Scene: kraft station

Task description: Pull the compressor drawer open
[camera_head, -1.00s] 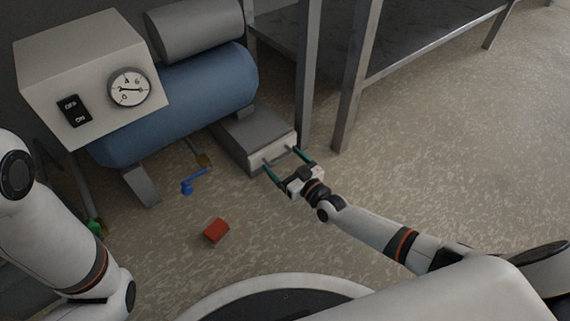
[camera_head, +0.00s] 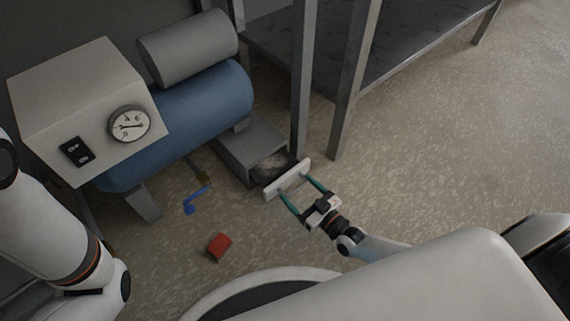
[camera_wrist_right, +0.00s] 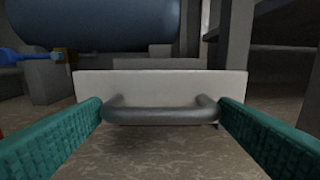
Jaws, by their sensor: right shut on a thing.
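The compressor (camera_head: 205,105) has a blue tank and a control box with a gauge and switch. Its drawer (camera_head: 288,181), with a pale front panel, stands partly out of the grey housing (camera_head: 246,140) at the compressor's lower right. Dark contents show behind the panel. My right gripper (camera_head: 302,202) is at the drawer front, its green fingers either side of the handle. In the right wrist view the grey bar handle (camera_wrist_right: 160,112) spans between the two fingers. My left arm shows at the left edge; its gripper is out of the picture.
A red block (camera_head: 219,247) lies on the floor in front of the compressor. A blue valve handle (camera_head: 195,201) sits low near the tank. A metal table leg (camera_head: 302,80) stands close beside the drawer. Floor to the right is clear.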

